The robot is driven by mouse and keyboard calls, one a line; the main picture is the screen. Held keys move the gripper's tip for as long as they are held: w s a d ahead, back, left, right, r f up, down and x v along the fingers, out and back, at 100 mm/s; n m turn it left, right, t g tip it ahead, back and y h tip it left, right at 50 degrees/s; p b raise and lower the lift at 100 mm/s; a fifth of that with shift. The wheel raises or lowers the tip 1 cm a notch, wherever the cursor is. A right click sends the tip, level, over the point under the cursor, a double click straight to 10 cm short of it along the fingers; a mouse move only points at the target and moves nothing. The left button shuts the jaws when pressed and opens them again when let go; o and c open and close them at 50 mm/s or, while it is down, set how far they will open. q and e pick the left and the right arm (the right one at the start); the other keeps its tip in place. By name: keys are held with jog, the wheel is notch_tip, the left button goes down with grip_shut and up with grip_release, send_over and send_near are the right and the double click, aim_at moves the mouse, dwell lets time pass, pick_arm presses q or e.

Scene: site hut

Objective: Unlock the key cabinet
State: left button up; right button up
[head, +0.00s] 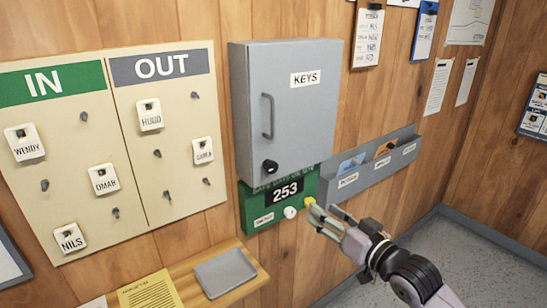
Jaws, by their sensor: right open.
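The grey key cabinet (296,120), marked KEYS, hangs on the wood wall with its door shut. A vertical bar handle (268,117) is on the left side of its door. A black round lock or knob (270,166) sits below the handle. My right gripper (321,213) is open and empty, below and to the right of the cabinet. Its fingertips are close to a yellow button (309,203) on a green counter box; I cannot tell whether they touch. My left gripper is not in view.
A grey wall rack (376,164) holds cards at right. An IN/OUT board (122,200) with hanging tags is at left. A shelf (191,281) below carries a grey tray (225,272) and a yellow sheet (148,291).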

notch_tip(320, 180, up, 5)
jog(key=s+a+n+y, duration=0.1)
jog(key=s+a, duration=0.1)
jog(key=p, duration=0.5)
send_near(274, 167)
jog(key=x, duration=0.8)
jog(key=shift+w+a, duration=0.15)
jog(key=shift+w, duration=0.1)
jog(key=shift+w+a, duration=0.3)
jog(key=shift+w, duration=0.15)
grip_shut()
